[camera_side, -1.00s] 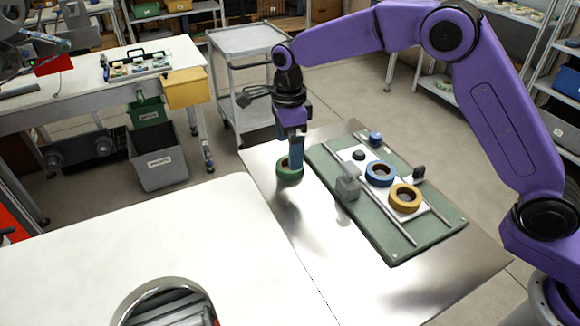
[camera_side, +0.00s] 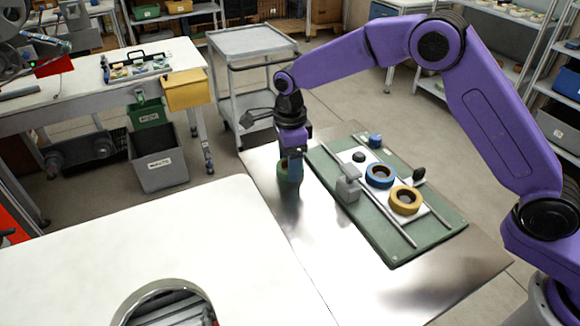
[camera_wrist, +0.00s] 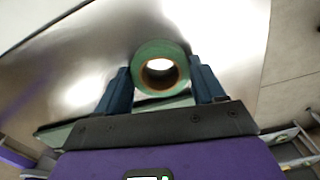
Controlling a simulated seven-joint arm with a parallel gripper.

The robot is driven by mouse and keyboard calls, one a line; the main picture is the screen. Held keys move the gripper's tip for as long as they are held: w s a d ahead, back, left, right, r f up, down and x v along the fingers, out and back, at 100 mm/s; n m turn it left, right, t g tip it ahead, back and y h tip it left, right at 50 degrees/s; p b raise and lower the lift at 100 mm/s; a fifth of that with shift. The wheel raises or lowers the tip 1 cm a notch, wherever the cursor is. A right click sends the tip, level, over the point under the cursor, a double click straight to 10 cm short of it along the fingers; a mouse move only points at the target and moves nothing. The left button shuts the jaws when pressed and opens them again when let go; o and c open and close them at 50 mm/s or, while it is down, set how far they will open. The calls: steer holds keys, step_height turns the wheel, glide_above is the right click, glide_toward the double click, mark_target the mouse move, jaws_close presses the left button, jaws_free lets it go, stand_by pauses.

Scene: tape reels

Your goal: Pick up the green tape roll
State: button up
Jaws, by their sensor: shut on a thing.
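The green tape roll (camera_side: 283,171) is at the left part of the metal work surface in the side view, partly hidden by my gripper. In the wrist view the green tape roll (camera_wrist: 160,47) shows as a ring with a brown core, its hole facing the camera. My gripper (camera_side: 291,172) points down, its blue fingers at the roll. In the wrist view my gripper (camera_wrist: 160,82) has one finger on each side of the roll, shut on its outer wall. I cannot tell whether the roll still touches the metal.
A green board (camera_side: 386,245) lies to the right, with a blue tape roll (camera_side: 380,185), a yellow tape roll (camera_side: 405,210), rods and a grey block (camera_side: 347,189). A white table (camera_side: 130,235) is at front left. A grey cart (camera_side: 253,40) stands behind. Bare metal lies in front.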

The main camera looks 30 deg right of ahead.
steer(key=shift+r, duration=0.1)
steer(key=shift+r, duration=0.65)
steer(key=s+d+r, duration=0.2)
steer(key=s+r, duration=0.1)
steer(key=s, duration=0.1)
steer(key=s+d+r, duration=0.2)
steer(key=s+r, duration=0.2)
steer(key=s+d+r, duration=0.2)
steer(key=s+r, duration=0.2)
steer(key=shift+r, duration=0.15)
steer(key=s+d+r, duration=0.2)
steer(key=s+d, duration=0.1)
steer(key=d, duration=0.3)
steer(key=s+d+r, duration=0.3)
steer(key=d, duration=0.4)
steer(key=w+a+f, duration=0.1)
steer(key=w+f, duration=0.2)
steer(key=w, duration=0.1)
steer(key=w+a+f, duration=0.1)
steer(key=w+f, duration=0.2)
steer(key=w, duration=0.1)
steer(key=w+a+f, duration=0.1)
steer(key=w+f, duration=0.2)
steer(key=w, duration=0.1)
steer(key=shift+w+f, duration=0.4)
steer(key=shift+f, duration=0.1)
steer(key=shift+w+a+f, duration=0.1)
steer(key=shift+w+f, duration=0.1)
steer(key=shift+f, duration=1.5)
